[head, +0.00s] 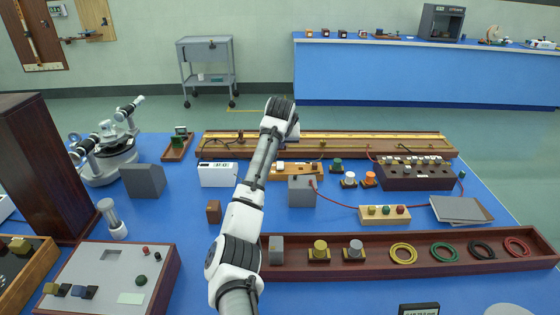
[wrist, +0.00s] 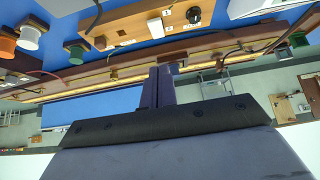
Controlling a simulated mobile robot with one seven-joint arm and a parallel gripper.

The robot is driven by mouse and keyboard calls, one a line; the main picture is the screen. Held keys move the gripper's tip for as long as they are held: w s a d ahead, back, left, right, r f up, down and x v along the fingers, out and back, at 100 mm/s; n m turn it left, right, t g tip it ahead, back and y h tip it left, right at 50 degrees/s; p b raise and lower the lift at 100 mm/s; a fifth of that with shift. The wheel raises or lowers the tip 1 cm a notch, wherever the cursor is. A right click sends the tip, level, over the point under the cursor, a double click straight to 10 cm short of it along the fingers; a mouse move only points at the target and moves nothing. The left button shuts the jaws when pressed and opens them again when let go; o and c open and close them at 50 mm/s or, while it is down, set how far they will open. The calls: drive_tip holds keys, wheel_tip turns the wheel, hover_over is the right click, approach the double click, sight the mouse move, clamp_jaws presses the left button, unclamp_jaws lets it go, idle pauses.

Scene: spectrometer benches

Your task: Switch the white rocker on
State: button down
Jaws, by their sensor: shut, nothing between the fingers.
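My gripper (wrist: 164,82) shows in the wrist view as dark fingers closed together, with nothing between them. In the head view my arm hides it. The same board (head: 306,170) appears to lie just right of my arm in the head view, partly hidden. The fingers look apart from the board.
A long brass-railed bench (head: 390,141) runs along the back of the blue table. A grey box (head: 301,191) with a red cable stands before the board. A white meter box (head: 214,178) is left of my arm. A wooden tray (head: 378,259) of rings and knobs lies in front.

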drive_tip(key=p, duration=0.2)
hover_over(281, 167)
drive_tip(key=f, duration=0.5)
drive_tip(key=shift+s+a+f, duration=0.2)
drive_tip(key=shift+s+f, duration=0.15)
drive_tip(key=f, duration=0.1)
drive_tip(key=f+p, duration=0.1)
drive_tip(key=shift+s+f, duration=0.25)
drive_tip(key=shift+f, duration=0.05)
drive_tip(key=shift+s+f+p, duration=0.1)
drive_tip(key=shift+f+p, duration=0.2)
drive_tip(key=shift+f, duration=0.45)
drive_tip(key=shift+f, duration=0.1)
drive_tip(key=shift+d+f+t+b, duration=0.1)
drive_tip(key=shift+f+t+b, duration=0.4)
drive_tip(key=shift+f+b, duration=0.25)
drive_tip(key=shift+r, duration=0.4)
drive_tip(key=shift+r+p, duration=0.55)
drive_tip(key=shift+r, duration=0.25)
